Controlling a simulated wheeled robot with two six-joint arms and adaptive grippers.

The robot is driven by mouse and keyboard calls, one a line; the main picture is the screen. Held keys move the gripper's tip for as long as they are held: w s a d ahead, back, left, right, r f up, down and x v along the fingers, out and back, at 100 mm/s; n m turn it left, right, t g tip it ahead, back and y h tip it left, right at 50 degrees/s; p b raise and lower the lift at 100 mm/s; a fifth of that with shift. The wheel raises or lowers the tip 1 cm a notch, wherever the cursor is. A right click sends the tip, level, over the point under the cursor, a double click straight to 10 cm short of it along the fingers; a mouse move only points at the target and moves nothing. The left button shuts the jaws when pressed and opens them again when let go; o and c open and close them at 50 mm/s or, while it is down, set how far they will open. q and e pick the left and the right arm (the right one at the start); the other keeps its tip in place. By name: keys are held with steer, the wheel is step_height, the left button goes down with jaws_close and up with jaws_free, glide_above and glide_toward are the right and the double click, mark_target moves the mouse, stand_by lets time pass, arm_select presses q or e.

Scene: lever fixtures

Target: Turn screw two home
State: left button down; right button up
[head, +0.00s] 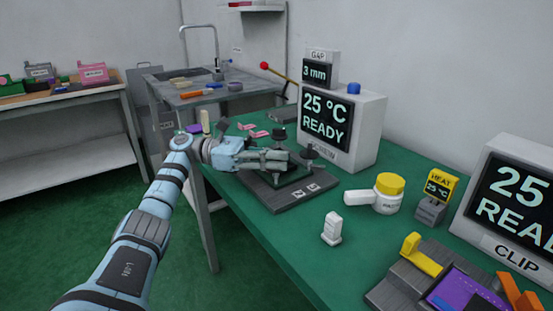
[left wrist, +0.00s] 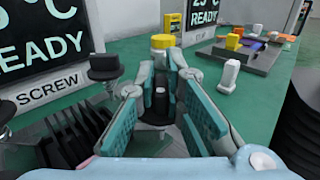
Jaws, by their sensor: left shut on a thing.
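The screw fixture is a dark base plate (head: 272,199) with black-knobbed screws on the green table. My left gripper (head: 284,160) reaches over it from the left. In the left wrist view my left gripper (left wrist: 162,92) has its teal-padded fingers closed around a dark knob (left wrist: 160,105). Another black knob (head: 279,133) stands behind the gripper, and one more (head: 310,152) is near the fingertips. A free black knob (left wrist: 104,68) also shows left of the fingers in the wrist view. Two small white labels are on the plate, too small to read, so I cannot tell the held screw's number.
The SCREW display (head: 327,116) reads 25 °C READY. The GAP display (head: 317,73) on it reads 3 mm. A yellow-lidded jar (head: 388,193), a white block (head: 332,229) and a HEAT display (head: 438,188) stand to the right, near the CLIP station (head: 515,205). Pink pieces (head: 258,133) lie behind.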

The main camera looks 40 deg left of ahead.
arm_select(q)
steer(key=c, duration=1.7)
jaws_free()
steer(key=v, duration=0.6)
steer(key=shift+s+a, duration=0.2)
steer(key=shift+a, duration=0.15)
steer(key=shift+s+a, duration=0.25)
steer(key=shift+a, duration=0.1)
